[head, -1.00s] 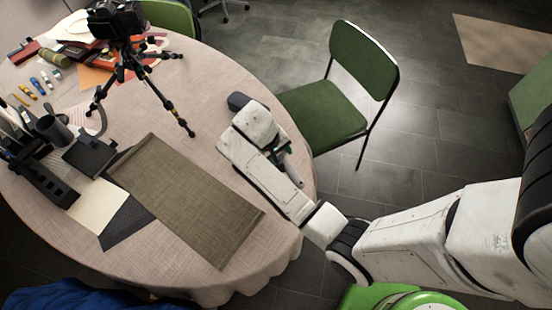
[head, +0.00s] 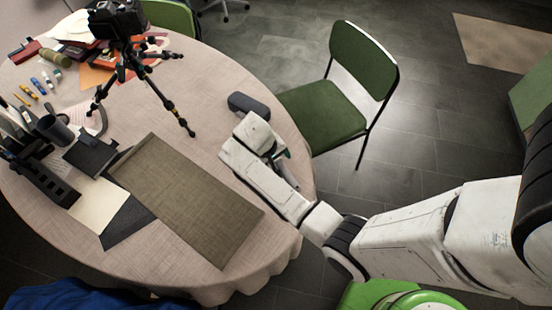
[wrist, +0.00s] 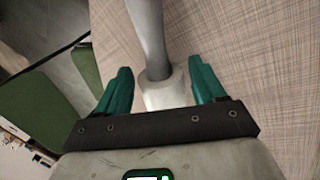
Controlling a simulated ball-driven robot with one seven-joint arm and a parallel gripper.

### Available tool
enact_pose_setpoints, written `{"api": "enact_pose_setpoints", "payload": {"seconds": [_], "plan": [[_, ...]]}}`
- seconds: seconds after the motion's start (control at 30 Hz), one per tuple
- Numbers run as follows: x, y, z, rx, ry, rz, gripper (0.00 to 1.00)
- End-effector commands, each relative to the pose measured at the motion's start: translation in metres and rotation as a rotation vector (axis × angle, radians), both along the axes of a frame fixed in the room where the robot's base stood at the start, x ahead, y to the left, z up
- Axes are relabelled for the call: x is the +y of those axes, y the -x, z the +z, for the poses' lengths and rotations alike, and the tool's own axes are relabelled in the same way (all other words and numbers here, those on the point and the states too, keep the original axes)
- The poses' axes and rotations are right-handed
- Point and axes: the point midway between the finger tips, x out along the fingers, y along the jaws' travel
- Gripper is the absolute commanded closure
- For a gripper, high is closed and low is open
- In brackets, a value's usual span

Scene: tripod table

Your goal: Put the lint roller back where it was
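In the wrist view, what looks like the lint roller (wrist: 148,35) is a smooth grey shaft with a whitish end piece (wrist: 165,96). It runs from the top edge down between the two teal fingers of my gripper (wrist: 160,72). The fingers stand apart on either side of it, with a visible gap on the left; contact on the right is unclear. In the head view my gripper (head: 280,155) is over the table's right edge, and the wrist hides most of what lies beneath it, so I cannot pick out the roller there.
An olive mat (head: 185,200) lies left of my arm. A camera tripod (head: 150,85) stands farther back. A green chair (head: 325,115) stands by the right edge.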

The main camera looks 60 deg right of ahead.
Motion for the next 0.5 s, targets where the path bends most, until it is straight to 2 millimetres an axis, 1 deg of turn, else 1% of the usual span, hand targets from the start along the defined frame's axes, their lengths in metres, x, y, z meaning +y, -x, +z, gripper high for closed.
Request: {"api": "enact_pose_setpoints", "payload": {"seconds": [0.03, 0.1, 0.37, 0.5], "plan": [[0.000, 0.000, 0.000, 0.000, 0.000, 0.000, 0.26], [0.000, 0.000, 0.000, 0.000, 0.000, 0.000, 0.20], [0.001, 0.000, 0.001, 0.000, -0.001, 0.001, 0.20], [0.003, -0.002, 0.012, -0.003, 0.000, 0.002, 0.20]]}}
